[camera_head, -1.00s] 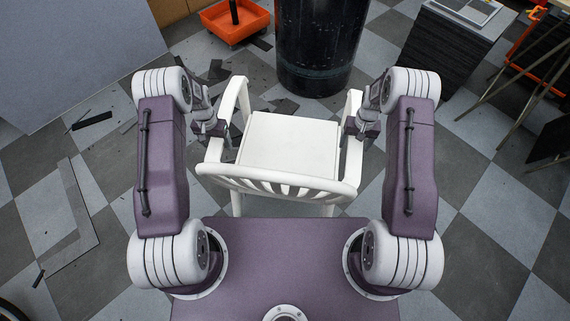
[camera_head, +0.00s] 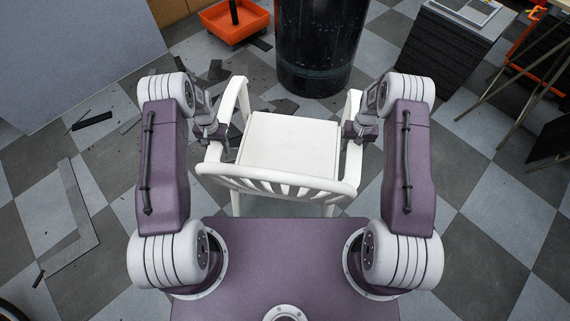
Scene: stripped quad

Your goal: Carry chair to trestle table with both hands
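A white slatted-back chair (camera_head: 290,143) stands upright on the floor in front of my base, its back towards me. My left gripper (camera_head: 222,143) is at the chair's left armrest, and my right gripper (camera_head: 350,136) is at its right armrest. Both are close to or touching the armrests. The fingers are small and partly hidden, so I cannot tell whether either is closed around the armrest. Thin slanted legs (camera_head: 518,92) at the right edge look like part of a trestle, but its top is not clearly in view.
A black drum (camera_head: 318,45) stands just beyond the chair. An orange tray (camera_head: 236,24) lies behind left. A dark stacked block (camera_head: 445,50) stands at back right. A large grey panel (camera_head: 75,50) fills the upper left. Debris (camera_head: 92,121) lies on the checkered floor.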

